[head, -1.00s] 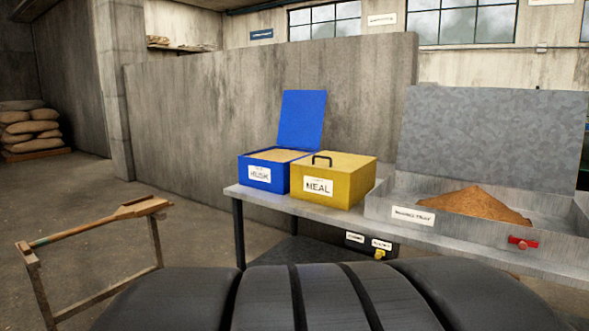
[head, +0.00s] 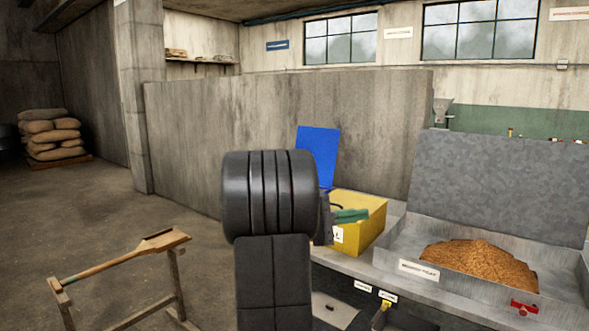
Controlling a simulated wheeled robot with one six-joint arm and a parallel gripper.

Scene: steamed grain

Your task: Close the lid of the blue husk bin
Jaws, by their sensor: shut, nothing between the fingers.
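The blue husk bin's lid (head: 318,153) stands raised, nearly upright, in the head view. The body of the bin is almost wholly hidden behind my dark arm. The yellow meal bin (head: 367,222) stands to its right, with its left part and label partly covered. My gripper (head: 352,215) shows as green fingers in front of the yellow bin, to the right of my arm and below the blue lid. The fingers are together with nothing seen between them. The gripper appears apart from the lid.
A grey tray (head: 418,270) with a brown grain heap (head: 480,264) and a tall raised grey panel (head: 500,185) stands on the right. A wooden stand with a paddle (head: 125,256) is at the lower left. Sacks (head: 52,137) lie far left. The floor between is open.

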